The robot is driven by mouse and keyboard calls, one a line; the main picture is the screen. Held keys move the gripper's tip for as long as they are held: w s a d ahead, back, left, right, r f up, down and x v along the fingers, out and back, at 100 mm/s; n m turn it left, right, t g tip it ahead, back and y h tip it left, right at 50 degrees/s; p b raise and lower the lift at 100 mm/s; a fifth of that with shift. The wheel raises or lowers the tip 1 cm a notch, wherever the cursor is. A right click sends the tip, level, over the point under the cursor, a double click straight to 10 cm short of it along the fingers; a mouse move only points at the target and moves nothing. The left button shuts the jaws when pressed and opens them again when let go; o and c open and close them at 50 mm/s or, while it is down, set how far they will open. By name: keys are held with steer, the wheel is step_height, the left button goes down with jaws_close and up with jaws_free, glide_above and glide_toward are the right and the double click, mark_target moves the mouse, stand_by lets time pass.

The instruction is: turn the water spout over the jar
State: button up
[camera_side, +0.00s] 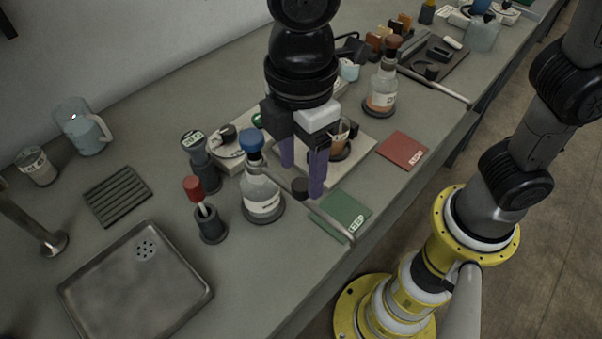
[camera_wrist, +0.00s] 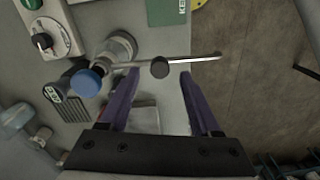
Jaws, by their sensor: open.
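A bottle with a blue stopper (camera_side: 258,190) stands on the bench, and a thin metal rod (camera_side: 331,223), which looks like the water spout, runs from it toward the front edge. The rod carries a round black knob (camera_side: 299,187). My gripper (camera_side: 302,181) is open, its purple fingers pointing down at the knob. In the wrist view the knob (camera_wrist: 160,67) sits between the open fingertips (camera_wrist: 160,72); contact cannot be told. A small glass with brown contents (camera_side: 340,137), possibly the jar, stands on a pale plate behind the fingers, partly hidden.
A green mat (camera_side: 342,214) lies under the rod's far end and a red mat (camera_side: 402,150) to its right. A similar brown-topped bottle (camera_side: 382,92) with a rod stands behind. A red-topped holder (camera_side: 210,222) and a sink tray (camera_side: 135,285) are left.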

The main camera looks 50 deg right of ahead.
mark_target(306, 198)
steer(key=shift+f, duration=1.4)
jaws_close()
stand_by(0.5)
